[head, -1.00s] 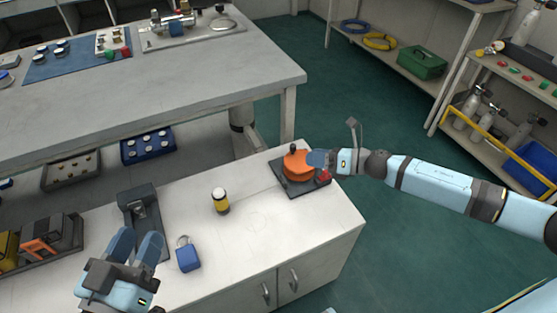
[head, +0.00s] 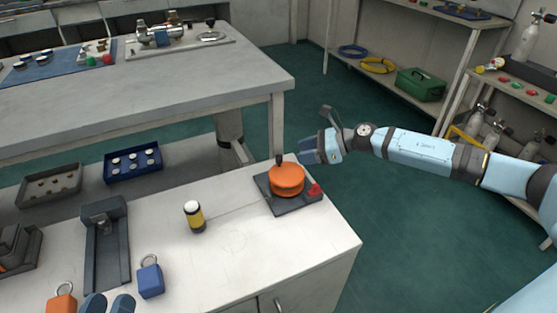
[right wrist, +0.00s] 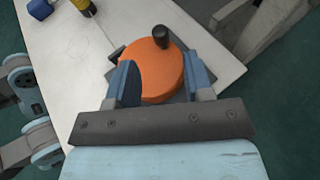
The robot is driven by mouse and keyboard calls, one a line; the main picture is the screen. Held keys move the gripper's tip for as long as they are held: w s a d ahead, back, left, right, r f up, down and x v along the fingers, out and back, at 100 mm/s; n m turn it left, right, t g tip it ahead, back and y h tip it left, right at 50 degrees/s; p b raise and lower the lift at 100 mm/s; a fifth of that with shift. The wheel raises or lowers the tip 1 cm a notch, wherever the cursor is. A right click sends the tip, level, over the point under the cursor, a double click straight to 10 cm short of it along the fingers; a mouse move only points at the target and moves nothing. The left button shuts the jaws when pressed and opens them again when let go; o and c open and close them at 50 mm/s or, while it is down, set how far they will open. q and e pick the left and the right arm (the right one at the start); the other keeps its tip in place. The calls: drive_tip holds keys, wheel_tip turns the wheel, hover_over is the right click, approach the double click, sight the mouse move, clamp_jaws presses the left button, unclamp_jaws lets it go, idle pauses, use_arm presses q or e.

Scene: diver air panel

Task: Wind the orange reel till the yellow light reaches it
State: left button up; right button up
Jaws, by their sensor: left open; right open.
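The orange reel (head: 287,180) sits on a dark square base with a red knob (head: 314,189) at its right corner. Its black crank handle (head: 280,160) stands up at the reel's far edge; it also shows in the right wrist view (right wrist: 161,36). The yellow light (head: 194,216), a yellow and black cylinder with a white top, stands upright on the counter, left of and apart from the reel. My right gripper (head: 305,151) is open and empty, just beyond the reel. In the right wrist view the reel shows between its fingers. My left gripper (head: 108,304) is open at the bottom edge, partly cut off.
A blue padlock (head: 150,279) and an orange padlock (head: 61,304) are at the counter's near left, beside a dark grey stand (head: 106,245). The grey workbench (head: 190,90) lies behind. The counter (head: 280,240) is clear in front of the reel.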

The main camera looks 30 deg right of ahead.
sight(279, 156)
use_arm(q)
wheel_tip(279, 156, down, 2)
drive_tip(key=shift+d+f+g+b, duration=0.1)
drive_tip(key=shift+d+g+b, duration=0.05)
drive_tip(key=shift+g+b, duration=0.4)
use_arm(e)
drive_tip(key=x, duration=0.8)
drive_tip(key=shift+c, duration=0.2)
clamp_jaws()
use_arm(q)
drive_tip(key=shift+r+t+p, duration=0.25)
drive_tip(key=shift+r+p, duration=0.05)
drive_tip(key=shift+r, duration=0.2)
